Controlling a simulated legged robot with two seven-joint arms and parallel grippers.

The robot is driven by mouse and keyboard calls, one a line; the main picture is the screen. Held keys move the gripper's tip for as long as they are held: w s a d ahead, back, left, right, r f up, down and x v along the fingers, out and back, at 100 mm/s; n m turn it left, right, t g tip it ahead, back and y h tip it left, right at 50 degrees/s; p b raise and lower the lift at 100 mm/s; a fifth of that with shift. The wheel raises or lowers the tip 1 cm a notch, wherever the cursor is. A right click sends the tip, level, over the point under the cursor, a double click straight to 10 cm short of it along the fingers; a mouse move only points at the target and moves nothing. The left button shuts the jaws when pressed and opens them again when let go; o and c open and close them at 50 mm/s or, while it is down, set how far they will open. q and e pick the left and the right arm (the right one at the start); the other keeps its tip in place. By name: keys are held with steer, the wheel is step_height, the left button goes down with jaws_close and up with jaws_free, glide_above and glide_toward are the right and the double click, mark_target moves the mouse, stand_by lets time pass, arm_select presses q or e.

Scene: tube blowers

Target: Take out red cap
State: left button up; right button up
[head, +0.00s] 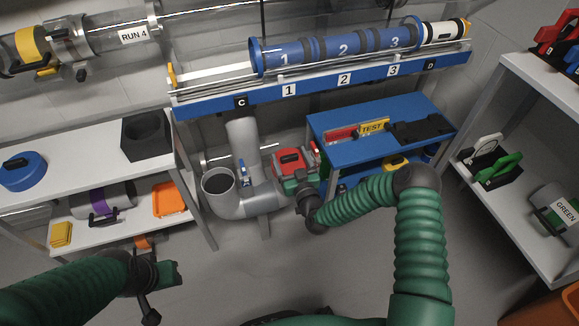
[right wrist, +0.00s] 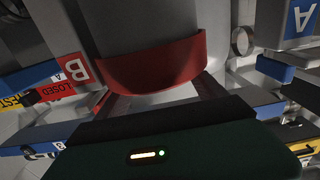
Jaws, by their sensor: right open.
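A red cap (head: 291,157) with a dark grip on it shows in the head view, just right of the grey bent pipe. In the right wrist view a red curved band (right wrist: 155,62), which looks like the cap, lies across a grey rounded body straight ahead. My right gripper (head: 292,182) is open, close in front of the cap; I cannot tell whether it touches it. Its dark green body fills the bottom of the wrist view, with fingers reaching toward the red band. My left gripper (head: 170,274) is low at the left, away from the cap; its jaws are unclear.
The grey pipe (head: 240,205) with an open upturned end stands left of the cap. A blue table (head: 375,145) with signs is close on the right. White shelves (head: 75,150) stand at left and a white rack (head: 530,80) at right. The front floor is clear.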

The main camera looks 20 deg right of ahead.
steer(key=shift+w, duration=0.3)
steer(key=c, duration=1.5)
steer(key=shift+r, duration=0.1)
